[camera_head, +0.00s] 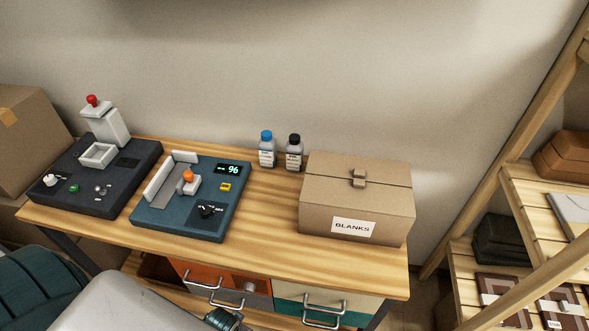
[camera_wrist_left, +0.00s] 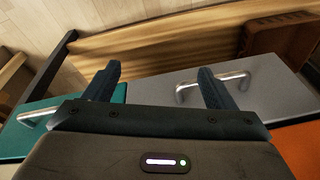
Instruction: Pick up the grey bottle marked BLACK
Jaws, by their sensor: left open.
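Two small grey bottles stand upright side by side at the back of the wooden bench. One has a black cap (camera_head: 293,153) and a pale label with print too small to read. The other has a blue cap (camera_head: 267,150) and stands just left of it, with a narrow gap between them. My left gripper (camera_wrist_left: 160,72) is open and empty in the left wrist view, with drawer fronts beyond its fingers. It is away from both bottles, and its fingers do not show clearly in the head view. My right gripper is not in view.
A cardboard box labelled BLANKS (camera_head: 356,195) stands close to the right of the bottles. A blue-grey machine reading 96 (camera_head: 191,196) and a dark press (camera_head: 96,175) stand to the left. Drawers with metal handles (camera_head: 324,315) are below the bench top, and shelves (camera_head: 515,190) stand at right.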

